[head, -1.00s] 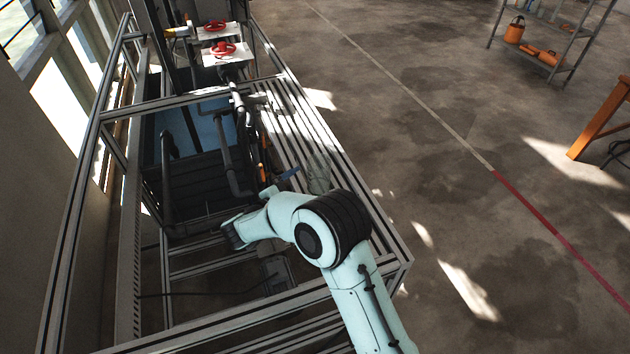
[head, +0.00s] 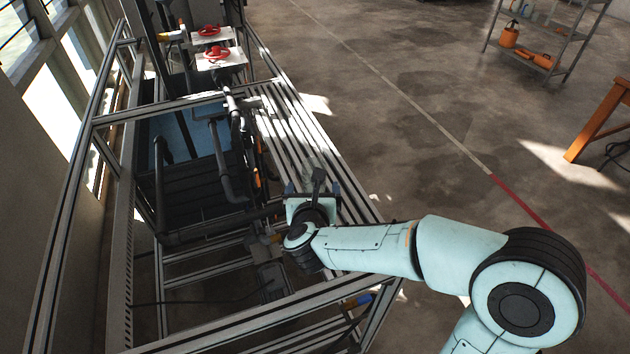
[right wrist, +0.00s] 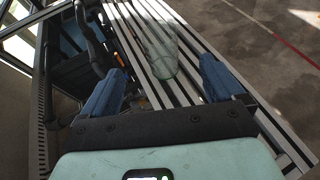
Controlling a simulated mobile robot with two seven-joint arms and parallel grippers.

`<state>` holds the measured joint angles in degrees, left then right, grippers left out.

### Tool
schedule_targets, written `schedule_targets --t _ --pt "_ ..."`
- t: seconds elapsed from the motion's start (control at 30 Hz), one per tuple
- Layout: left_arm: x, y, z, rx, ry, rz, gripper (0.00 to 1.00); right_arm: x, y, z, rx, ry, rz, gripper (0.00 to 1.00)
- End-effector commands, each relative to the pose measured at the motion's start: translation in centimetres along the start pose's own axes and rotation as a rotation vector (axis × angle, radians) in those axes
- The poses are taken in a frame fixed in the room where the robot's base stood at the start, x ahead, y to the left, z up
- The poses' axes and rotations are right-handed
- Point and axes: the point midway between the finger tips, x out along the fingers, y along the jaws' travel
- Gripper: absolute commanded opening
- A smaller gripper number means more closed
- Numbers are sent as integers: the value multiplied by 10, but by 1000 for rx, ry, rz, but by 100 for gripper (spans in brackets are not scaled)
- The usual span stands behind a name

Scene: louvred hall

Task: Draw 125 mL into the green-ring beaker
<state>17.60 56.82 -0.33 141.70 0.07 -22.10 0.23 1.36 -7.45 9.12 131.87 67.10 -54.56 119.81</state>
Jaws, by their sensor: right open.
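A clear glass beaker (right wrist: 162,48) with a greenish line near its lower end is on the slatted metal deck (right wrist: 187,93). In the head view the beaker (head: 311,163) is faint, just beyond my right gripper (head: 312,188), which partly covers it. My right gripper is open, with nothing held. In the right wrist view its blue fingers (right wrist: 160,70) are spread wide on either side of the beaker's near end, with gaps at both sides. I cannot read any level in the beaker. My left gripper is out of view.
Dark pipes (head: 224,160) run along the deck's left side, above an open tank (head: 190,150). Two red handwheels (head: 215,55) sit on white plates at the far end. A metal frame rail (head: 260,320) crosses in front. The concrete floor (head: 430,150) at right is mostly clear.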

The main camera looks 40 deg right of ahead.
Motion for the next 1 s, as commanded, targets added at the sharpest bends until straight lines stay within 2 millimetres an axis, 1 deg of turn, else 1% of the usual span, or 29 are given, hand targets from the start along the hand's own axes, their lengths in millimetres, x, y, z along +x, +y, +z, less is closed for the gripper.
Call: schedule_targets --t 0.07,0.17,0.4,0.5,0.67,0.77,0.87,1.0 --pt "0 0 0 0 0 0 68 2 -1 0 23 -1 5 95" --pt "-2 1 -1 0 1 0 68 14 0 0 30 1 6 95" --pt "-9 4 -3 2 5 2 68 61 0 1 27 1 4 95" --pt "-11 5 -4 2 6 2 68 73 0 2 28 -1 5 95" --pt "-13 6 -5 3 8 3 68 83 0 2 27 0 5 95" --pt "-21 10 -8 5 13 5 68 94 0 6 27 1 4 95" --pt "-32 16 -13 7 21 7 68 110 0 11 27 -1 4 95" --pt "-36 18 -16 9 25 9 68 128 0 9 28 0 4 95"
